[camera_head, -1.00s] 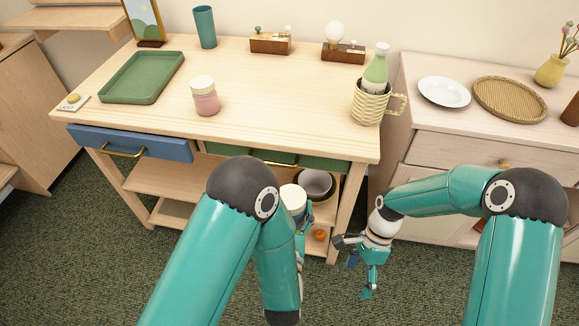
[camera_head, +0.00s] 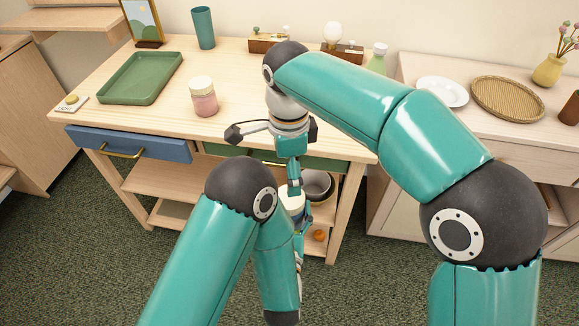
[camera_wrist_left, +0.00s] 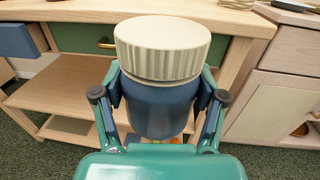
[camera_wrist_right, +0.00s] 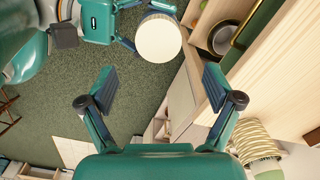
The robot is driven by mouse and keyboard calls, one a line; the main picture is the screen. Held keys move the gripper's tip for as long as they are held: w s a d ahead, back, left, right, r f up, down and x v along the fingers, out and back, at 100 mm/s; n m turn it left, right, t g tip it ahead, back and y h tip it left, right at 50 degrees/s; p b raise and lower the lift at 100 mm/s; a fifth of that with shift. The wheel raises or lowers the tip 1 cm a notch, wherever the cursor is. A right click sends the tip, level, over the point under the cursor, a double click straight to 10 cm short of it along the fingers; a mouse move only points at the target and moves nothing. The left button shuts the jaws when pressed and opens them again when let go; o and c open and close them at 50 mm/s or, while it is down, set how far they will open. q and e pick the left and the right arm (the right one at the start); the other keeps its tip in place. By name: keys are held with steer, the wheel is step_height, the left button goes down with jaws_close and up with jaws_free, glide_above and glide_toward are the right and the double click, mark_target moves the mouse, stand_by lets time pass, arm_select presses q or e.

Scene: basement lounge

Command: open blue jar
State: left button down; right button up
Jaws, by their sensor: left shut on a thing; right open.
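The blue jar (camera_wrist_left: 158,108) has a dark blue body and a ribbed cream lid (camera_wrist_left: 162,48), which is on it. My left gripper (camera_wrist_left: 160,95) is shut around the jar's body and holds it upright in front of the table. In the head view, the jar (camera_head: 292,199) is partly hidden by my arms. My right gripper (camera_wrist_right: 160,82) is open and empty. In the right wrist view, the lid's round top (camera_wrist_right: 158,38) lies just beyond its spread fingertips, apart from them. In the head view, my right gripper (camera_head: 293,185) points down above the jar.
The wooden table (camera_head: 240,70) holds a pink jar (camera_head: 203,97), a green tray (camera_head: 140,78) and a teal cup (camera_head: 203,28). A grey bowl (camera_head: 317,185) sits on the shelf below. The table's front edge is close to both grippers. A cabinet stands at the right.

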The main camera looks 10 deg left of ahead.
mark_target(290, 209)
steer(key=shift+f, duration=3.95)
